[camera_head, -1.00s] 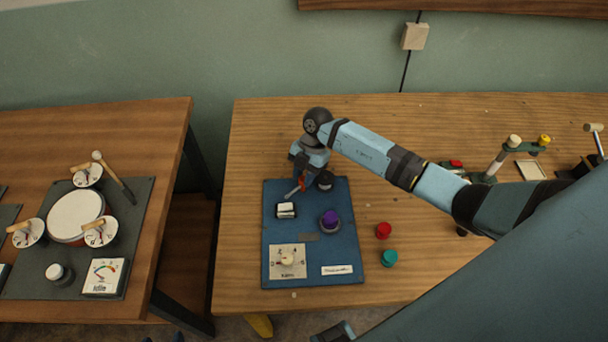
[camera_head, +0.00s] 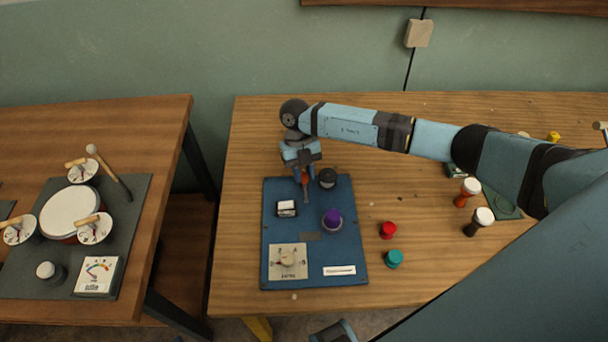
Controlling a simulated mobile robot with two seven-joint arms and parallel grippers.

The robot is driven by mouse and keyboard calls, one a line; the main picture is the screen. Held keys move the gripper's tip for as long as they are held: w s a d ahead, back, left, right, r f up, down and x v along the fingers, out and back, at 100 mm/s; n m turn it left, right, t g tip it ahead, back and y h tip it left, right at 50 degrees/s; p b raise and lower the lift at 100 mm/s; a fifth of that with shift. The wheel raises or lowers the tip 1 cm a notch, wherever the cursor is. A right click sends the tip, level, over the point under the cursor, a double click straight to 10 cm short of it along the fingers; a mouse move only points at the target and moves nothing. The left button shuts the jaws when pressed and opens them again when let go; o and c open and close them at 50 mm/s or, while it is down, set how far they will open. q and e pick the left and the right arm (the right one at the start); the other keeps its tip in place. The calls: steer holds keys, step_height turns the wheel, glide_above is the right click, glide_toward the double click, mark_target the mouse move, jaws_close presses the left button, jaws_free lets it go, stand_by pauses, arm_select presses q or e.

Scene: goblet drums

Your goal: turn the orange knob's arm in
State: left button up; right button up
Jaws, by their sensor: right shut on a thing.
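The blue board (camera_head: 350,255) lies on the right table. Near its top edge is the orange knob (camera_head: 305,179), mostly hidden under my right gripper (camera_head: 304,172). A thin grey-brown arm (camera_head: 307,195) sticks out from the knob toward the board's middle, pointing almost straight down in the picture. My right gripper comes from above and is shut on the orange knob. Its fingertips are small and partly hidden.
A dark round knob (camera_head: 327,178) stands close right of the gripper. The board also bears a white switch (camera_head: 287,208), a purple knob (camera_head: 332,218) and a dial plate (camera_head: 288,262). Red (camera_head: 388,230) and teal (camera_head: 394,258) caps lie right of it.

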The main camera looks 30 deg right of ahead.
steer(key=shift+w+n+h+b, duration=0.1)
steer(key=shift+n+h+b, duration=0.25)
steer(key=shift+n, duration=0.45)
steer(key=shift+n+b, duration=0.3)
steer(key=shift+n, duration=0.3)
steer(key=shift+n+h, duration=0.45)
steer(key=shift+n, duration=0.05)
steer(key=shift+a, duration=0.1)
steer(key=o, duration=0.9)
steer(key=shift+r, duration=0.15)
steer(key=b+v, duration=0.1)
steer(key=v, duration=1.2)
steer(key=shift+r, duration=0.35)
